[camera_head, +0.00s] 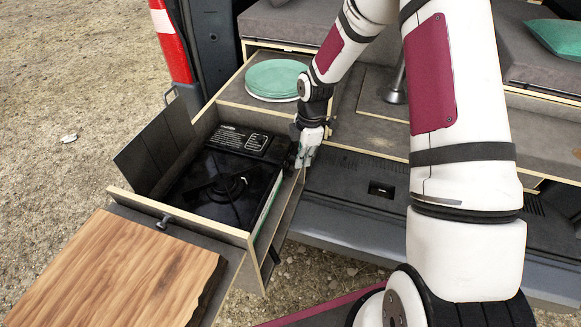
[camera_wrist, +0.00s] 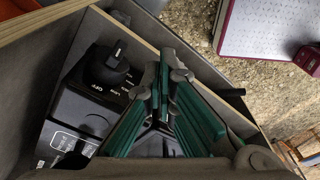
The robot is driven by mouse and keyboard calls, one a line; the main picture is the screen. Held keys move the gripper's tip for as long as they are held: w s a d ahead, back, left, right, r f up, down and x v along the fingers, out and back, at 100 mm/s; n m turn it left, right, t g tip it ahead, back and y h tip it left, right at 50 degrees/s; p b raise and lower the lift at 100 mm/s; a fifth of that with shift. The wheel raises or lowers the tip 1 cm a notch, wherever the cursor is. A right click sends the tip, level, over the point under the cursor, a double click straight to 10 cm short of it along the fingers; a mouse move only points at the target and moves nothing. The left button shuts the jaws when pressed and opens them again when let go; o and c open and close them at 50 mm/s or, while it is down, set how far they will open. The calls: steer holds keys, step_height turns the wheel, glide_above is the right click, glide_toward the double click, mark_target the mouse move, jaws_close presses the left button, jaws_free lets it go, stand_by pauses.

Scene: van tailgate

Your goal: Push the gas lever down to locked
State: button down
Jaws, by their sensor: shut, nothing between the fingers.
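The black gas stove (camera_head: 215,195) sits in the pulled-out drawer in the head view. In the wrist view its front corner (camera_wrist: 90,105) shows at left, with a black control knob (camera_wrist: 109,66) beside an OFF mark and a white-lettered label (camera_wrist: 68,143). My gripper (camera_head: 295,160) is over the right edge of the stove, near its back right corner. In the wrist view its green-padded fingers (camera_wrist: 165,72) are shut and empty, to the right of the knob. I cannot clearly make out the gas lever; the fingers may hide it.
The drawer's wooden side wall (camera_wrist: 135,35) runs close to my fingers. Green plates (camera_head: 277,76) stand behind the stove. A wooden board (camera_head: 115,270) lies in front. Gravel (camera_head: 75,130) lies open to the left.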

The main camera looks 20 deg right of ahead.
step_height(320, 180, up, 12)
steer(key=d, duration=0.1)
stand_by(0.5)
steer(key=shift+d, duration=0.1)
stand_by(0.4)
steer(key=s+a+r+m+t+h, duration=0.1)
steer(key=s+r+m, duration=0.4)
steer(key=s+r, duration=0.3)
steer(key=s+a+r+m+t+h, duration=0.15)
steer(key=s+r+m, duration=0.35)
steer(key=r, duration=0.5)
steer(key=s+r+m+t, duration=0.1)
steer(key=s+r+m, duration=0.1)
steer(key=s+m, duration=0.2)
steer(key=s+r+m+t+y, duration=0.1)
steer(key=s+m, duration=0.3)
steer(key=s, duration=0.6)
steer(key=shift+s+a+r+t, duration=0.3)
steer(key=shift+a+r+t, duration=0.15)
steer(key=shift+r, duration=0.35)
